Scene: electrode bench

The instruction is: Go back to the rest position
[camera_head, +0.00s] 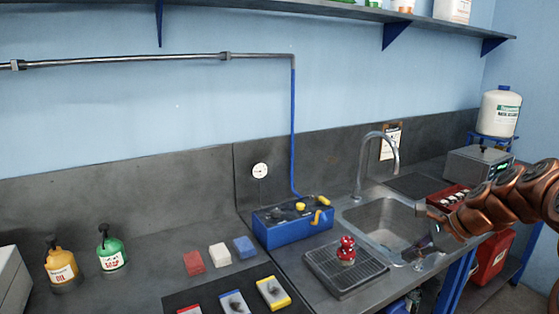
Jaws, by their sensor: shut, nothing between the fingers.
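My gripper (424,252) is over the front right part of the sink (375,222), at the end of my copper-coloured arm, which reaches in from the right edge. Its dark fingers are small in the picture and seem shut, with nothing visible in them. I cannot tell its exact height above the sink rim. The red and white knobbed object (346,250) stands upright on the black drain rack (340,272), left of my gripper and apart from it.
A blue box with yellow fittings (292,224) stands left of the sink tap (372,158). Red, white and blue blocks (220,255) and a dark mat with several coloured-edged pieces lie further left. Two bottles (110,250) stand far left. A red-edged tray (449,197) lies behind my arm.

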